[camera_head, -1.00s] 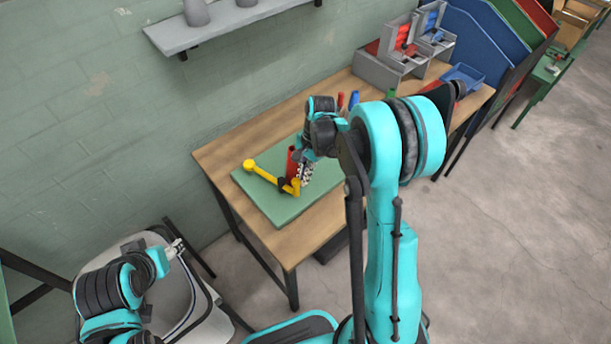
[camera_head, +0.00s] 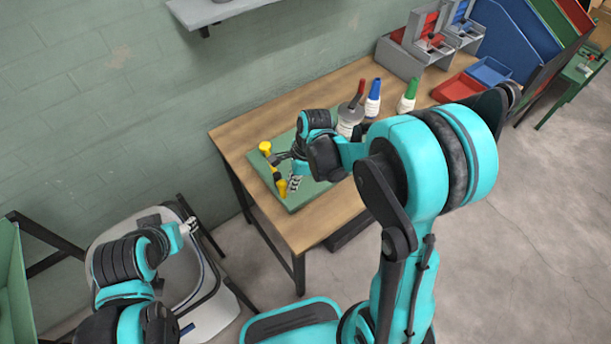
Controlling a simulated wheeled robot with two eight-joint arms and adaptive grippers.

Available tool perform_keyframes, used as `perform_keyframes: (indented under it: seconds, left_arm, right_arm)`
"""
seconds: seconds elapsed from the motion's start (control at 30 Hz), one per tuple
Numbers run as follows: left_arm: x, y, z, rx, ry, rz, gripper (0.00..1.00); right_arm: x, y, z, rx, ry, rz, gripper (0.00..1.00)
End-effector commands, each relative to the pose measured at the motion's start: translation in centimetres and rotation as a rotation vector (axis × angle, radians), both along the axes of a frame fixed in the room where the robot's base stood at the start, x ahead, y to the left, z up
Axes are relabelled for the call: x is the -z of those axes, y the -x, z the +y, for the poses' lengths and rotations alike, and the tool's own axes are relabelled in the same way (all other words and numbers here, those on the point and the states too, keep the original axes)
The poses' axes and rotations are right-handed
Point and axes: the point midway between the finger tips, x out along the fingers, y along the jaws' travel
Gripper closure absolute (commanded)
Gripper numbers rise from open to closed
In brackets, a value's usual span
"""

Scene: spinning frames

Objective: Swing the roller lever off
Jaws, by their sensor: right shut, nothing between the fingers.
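The yellow lever with a round knob (camera_head: 265,147) is mounted on a green board (camera_head: 294,208) on the wooden table. Its yellow lower end (camera_head: 281,188) shows near the board's front-left edge. My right gripper (camera_head: 277,158) is shut and empty. Its dark fingertips are at the lever between the knob and the lower end and cover part of it; I cannot tell whether they touch. My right wrist hides the roller and much of the board. My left gripper (camera_head: 190,226) is away from the table at the lower left, too small to tell its state.
Bottles with grey-red (camera_head: 351,112), blue (camera_head: 373,98) and green (camera_head: 407,97) tops stand behind my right arm. Red (camera_head: 455,88) and blue (camera_head: 489,70) trays lie at the table's far right. A grey chair (camera_head: 205,305) stands near my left arm.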

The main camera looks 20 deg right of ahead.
Motion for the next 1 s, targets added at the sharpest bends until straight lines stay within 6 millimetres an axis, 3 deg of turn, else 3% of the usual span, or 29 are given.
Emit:
perform_keyframes:
  seconds: [0.2,0.4,1.0]
  left_arm:
    - [0.3,0.0,0.0,0.000,0.000,0.000,0.47]
    - [0.4,0.0,0.0,0.000,0.000,0.000,0.47]
    - [0.4,0.0,0.0,0.000,0.000,0.000,0.47]
  right_arm:
    - [0.0,0.4,3.0,0.119,0.000,0.000,1.00]
    - [0.0,0.4,4.5,0.117,0.000,0.001,1.00]
    - [0.0,0.3,5.5,0.113,-0.005,0.000,1.00]
